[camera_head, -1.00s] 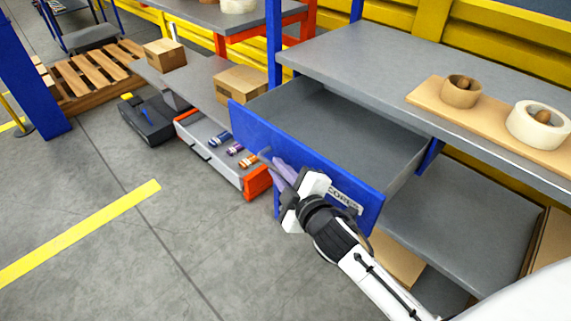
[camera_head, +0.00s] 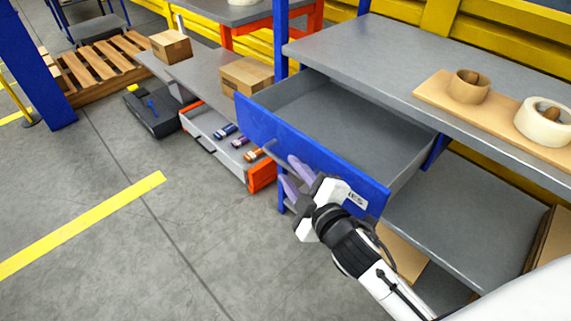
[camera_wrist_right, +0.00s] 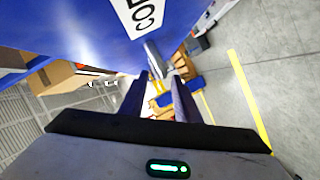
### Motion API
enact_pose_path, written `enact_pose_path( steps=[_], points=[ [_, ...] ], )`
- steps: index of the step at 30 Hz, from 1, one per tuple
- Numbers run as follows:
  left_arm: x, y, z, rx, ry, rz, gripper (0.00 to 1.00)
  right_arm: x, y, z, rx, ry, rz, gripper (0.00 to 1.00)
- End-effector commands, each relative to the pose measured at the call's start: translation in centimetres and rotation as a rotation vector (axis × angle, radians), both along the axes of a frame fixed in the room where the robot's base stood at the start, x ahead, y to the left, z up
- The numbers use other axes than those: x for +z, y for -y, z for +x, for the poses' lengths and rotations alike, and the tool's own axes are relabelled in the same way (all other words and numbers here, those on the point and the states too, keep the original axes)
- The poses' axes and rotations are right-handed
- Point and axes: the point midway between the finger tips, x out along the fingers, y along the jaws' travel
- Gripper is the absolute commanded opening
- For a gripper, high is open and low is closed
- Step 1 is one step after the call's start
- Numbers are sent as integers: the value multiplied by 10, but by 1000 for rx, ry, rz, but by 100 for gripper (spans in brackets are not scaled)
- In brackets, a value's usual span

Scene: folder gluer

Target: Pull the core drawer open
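The core drawer (camera_head: 262,120) is a grey tray with a blue front, pulled well out from under the grey bench top; its inside looks empty. Its white label, partly hidden by my gripper, shows in the right wrist view (camera_wrist_right: 146,14). A grey handle (camera_wrist_right: 155,57) sticks out from the blue front, just beyond the fingertips in the right wrist view. My right gripper (camera_head: 288,168) is in front of the drawer face, its two purple-grey fingers spread apart with nothing visible held between them. My left gripper is not in view.
A lower orange-ended drawer (camera_head: 262,175) stands open at the left with several small coloured items. A board (camera_head: 430,92) on the bench holds a brown roll (camera_head: 469,90) and a white roll (camera_head: 543,124).

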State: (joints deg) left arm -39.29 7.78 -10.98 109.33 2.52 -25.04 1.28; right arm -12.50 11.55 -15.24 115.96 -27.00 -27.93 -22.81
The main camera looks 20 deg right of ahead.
Motion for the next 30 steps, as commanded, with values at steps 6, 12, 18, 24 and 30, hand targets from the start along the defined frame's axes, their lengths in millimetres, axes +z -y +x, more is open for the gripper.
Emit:
enact_pose_path(
  steps=[6, 12, 18, 24, 30],
  points=[
    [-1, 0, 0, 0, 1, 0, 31, 8, 2, -40, 0, -2, 0, 30],
    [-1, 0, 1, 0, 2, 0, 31, 12, 3, -55, 0, 0, -1, 30],
    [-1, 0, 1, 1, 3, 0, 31, 13, 3, -56, 0, 0, -1, 30],
    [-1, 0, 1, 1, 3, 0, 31, 13, 3, -56, 0, 0, -1, 30],
    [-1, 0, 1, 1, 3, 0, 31, 5, 3, -58, -2, -18, 18, 30]
  ],
)
